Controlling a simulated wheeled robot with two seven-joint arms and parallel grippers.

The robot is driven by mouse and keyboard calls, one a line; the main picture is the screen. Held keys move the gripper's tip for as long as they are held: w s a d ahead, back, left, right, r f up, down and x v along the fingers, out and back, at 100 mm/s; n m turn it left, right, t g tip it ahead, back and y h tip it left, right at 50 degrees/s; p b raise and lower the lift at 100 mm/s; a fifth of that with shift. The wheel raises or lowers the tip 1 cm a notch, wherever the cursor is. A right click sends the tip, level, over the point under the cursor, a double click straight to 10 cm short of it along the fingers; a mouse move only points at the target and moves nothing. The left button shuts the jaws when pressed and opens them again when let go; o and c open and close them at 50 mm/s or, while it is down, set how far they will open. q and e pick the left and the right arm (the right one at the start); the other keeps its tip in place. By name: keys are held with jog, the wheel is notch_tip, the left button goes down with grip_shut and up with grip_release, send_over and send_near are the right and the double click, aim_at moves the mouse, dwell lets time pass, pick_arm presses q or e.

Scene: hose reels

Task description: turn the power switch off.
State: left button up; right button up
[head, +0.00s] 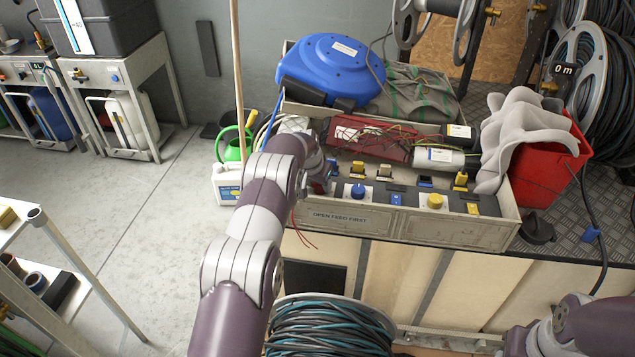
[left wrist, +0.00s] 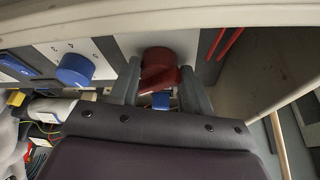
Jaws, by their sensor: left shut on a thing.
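A red rotary switch (left wrist: 158,62) on a white plate shows in the left wrist view, set in the panel (head: 455,228). I take it for the power switch, but no label is readable. The fingers of my left gripper (left wrist: 161,88) stand on either side of it and are shut on it. A small blue part (left wrist: 160,101) shows beyond it, between the fingers. In the head view my left gripper (head: 326,176) is at the panel's left end, and my arm hides the switch. My right gripper is out of view; only part of my right arm shows.
A blue knob (head: 358,191) and a yellow knob (head: 435,201) sit to the right of my left gripper. Loose wires (head: 390,135), a blue reel (head: 332,65) and a red bucket (head: 545,165) are nearby. A wooden pole (head: 238,70) stands left of the panel.

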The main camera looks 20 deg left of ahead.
pick_arm(q)
jog(key=n, duration=0.1)
jog(key=n+y, duration=0.1)
jog(key=n, duration=0.1)
jog(key=shift+d+n+b, duration=0.25)
jog(key=shift+n+b, duration=0.05)
jog(key=shift+b, duration=0.1)
jog(key=n+b, duration=0.1)
jog(key=n+y+b, duration=0.1)
jog(key=n, duration=0.1)
jog(key=shift+w+d+n+g+y, duration=0.1)
jog(key=shift+w+n+g+y, duration=0.05)
jog(key=shift+n+g+y, duration=0.15)
jog(key=n+y+b, duration=0.1)
jog(key=n, duration=0.2)
jog(key=shift+r+g, duration=0.15)
jog(key=shift+g, duration=0.25)
jog(key=shift+w+r+n, duration=0.1)
jog(key=shift+n, duration=0.2)
jog(key=shift+r, duration=0.1)
jog(key=o, duration=1)
jog(key=shift+w+f, duration=0.1)
jog(key=shift+f, duration=0.15)
